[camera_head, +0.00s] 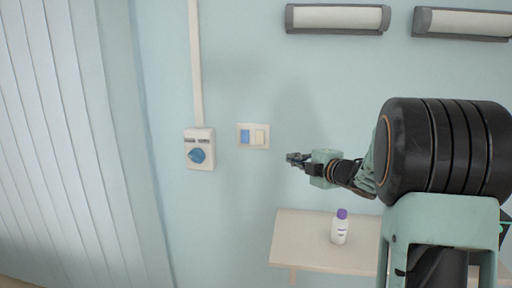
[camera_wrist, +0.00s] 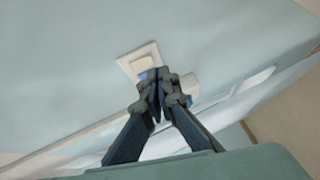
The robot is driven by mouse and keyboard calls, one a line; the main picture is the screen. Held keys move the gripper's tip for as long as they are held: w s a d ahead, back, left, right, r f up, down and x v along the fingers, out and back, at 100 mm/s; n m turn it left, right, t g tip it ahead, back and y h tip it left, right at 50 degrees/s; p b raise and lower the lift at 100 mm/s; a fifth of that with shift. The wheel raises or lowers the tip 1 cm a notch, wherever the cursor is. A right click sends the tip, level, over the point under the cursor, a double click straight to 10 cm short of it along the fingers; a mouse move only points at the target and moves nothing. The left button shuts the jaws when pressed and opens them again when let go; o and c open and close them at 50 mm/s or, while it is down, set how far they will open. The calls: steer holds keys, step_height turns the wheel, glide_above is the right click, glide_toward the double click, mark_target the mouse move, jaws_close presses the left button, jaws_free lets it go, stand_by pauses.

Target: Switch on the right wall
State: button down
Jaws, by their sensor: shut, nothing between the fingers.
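A white wall plate (camera_head: 240,146) holds two rockers side by side, a blue switch (camera_head: 245,137) on the left and a cream switch (camera_head: 260,137) on the right. My gripper (camera_head: 290,158) is shut and empty, to the right of the plate and slightly lower in the head view. In the wrist view the shut fingertips (camera_wrist: 156,78) overlap the lower edge of the plate (camera_wrist: 135,57) and hide part of it. A bluish patch of the plate shows just beside them. I cannot tell whether the fingertips touch it.
A box with a blue rotary knob (camera_head: 196,156) is on the wall left of the plate, under a vertical conduit (camera_head: 196,70). A shelf (camera_head: 300,243) with a purple-capped bottle (camera_head: 340,228) is below my gripper. Vertical blinds (camera_head: 60,140) hang at left.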

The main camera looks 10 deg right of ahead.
steer(key=a+y, duration=0.1)
steer(key=a+r+n, duration=0.1)
steer(key=w+a+n+y, duration=0.1)
steer(key=a, duration=0.1)
steer(key=shift+w+r+y, duration=0.1)
steer(key=shift+r+y, duration=0.15)
steer(key=shift+y, duration=0.05)
steer(key=shift+w, duration=0.1)
steer(key=p, duration=0.2)
glide_toward(256, 143)
steer(key=a, duration=0.4)
steer(key=w, duration=0.2)
steer(key=w+d+p, duration=0.1)
steer(key=shift+w+f, duration=0.1)
steer(key=shift+w, duration=0.3)
steer(key=shift+w+d+f, duration=0.1)
steer(key=shift+w+d, duration=0.1)
steer(key=shift+w, duration=0.45)
steer(key=shift+f, duration=0.1)
